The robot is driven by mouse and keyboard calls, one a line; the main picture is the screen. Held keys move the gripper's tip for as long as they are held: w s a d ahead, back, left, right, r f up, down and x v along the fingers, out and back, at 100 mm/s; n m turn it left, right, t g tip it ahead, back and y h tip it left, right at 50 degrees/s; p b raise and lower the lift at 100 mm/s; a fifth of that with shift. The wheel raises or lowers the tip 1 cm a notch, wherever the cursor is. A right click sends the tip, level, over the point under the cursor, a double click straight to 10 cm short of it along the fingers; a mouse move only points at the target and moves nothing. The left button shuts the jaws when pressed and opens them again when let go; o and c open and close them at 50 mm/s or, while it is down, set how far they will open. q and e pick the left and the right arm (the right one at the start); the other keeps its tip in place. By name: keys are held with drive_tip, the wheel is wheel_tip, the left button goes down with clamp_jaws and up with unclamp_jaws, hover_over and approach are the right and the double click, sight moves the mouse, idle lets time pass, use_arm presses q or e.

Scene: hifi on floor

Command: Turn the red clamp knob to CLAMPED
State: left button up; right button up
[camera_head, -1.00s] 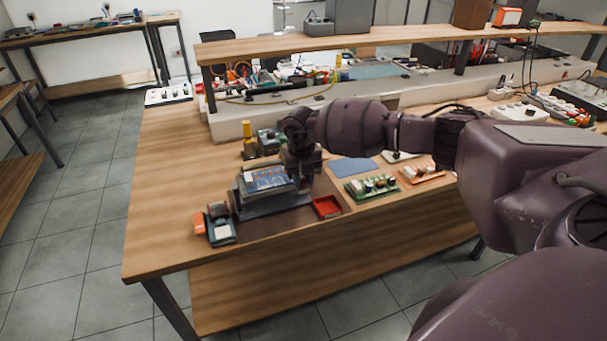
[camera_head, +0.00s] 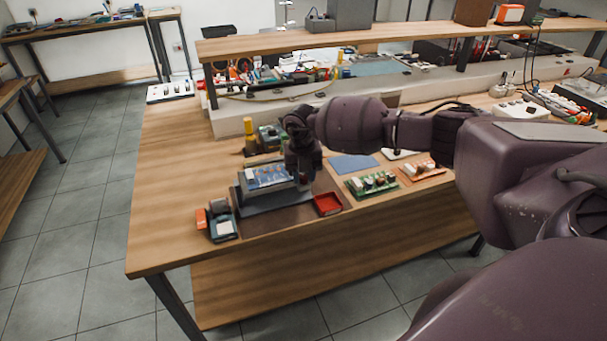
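A grey fixture (camera_head: 274,200) with a blue circuit board (camera_head: 268,177) on top stands near the front of the wooden bench. My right gripper (camera_head: 304,182) points down at the right end of this fixture, close against it. Its fingers are dark and small in the view, and I cannot tell whether they are open or shut, or whether they touch anything. I cannot make out the red clamp knob; the gripper covers that end of the fixture. My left gripper is not in view.
A red tray (camera_head: 327,204) sits just right of the gripper. A green board (camera_head: 371,184), an orange board (camera_head: 421,170) and a blue mat (camera_head: 353,165) lie farther right. A small device with an orange part (camera_head: 221,220) stands left.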

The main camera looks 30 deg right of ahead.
sight(302, 177)
wheel_tip(302, 177, up, 11)
drive_tip(key=shift+a, duration=0.15)
idle(0.7)
drive_tip(key=shift+w+f, duration=0.1)
idle(0.3)
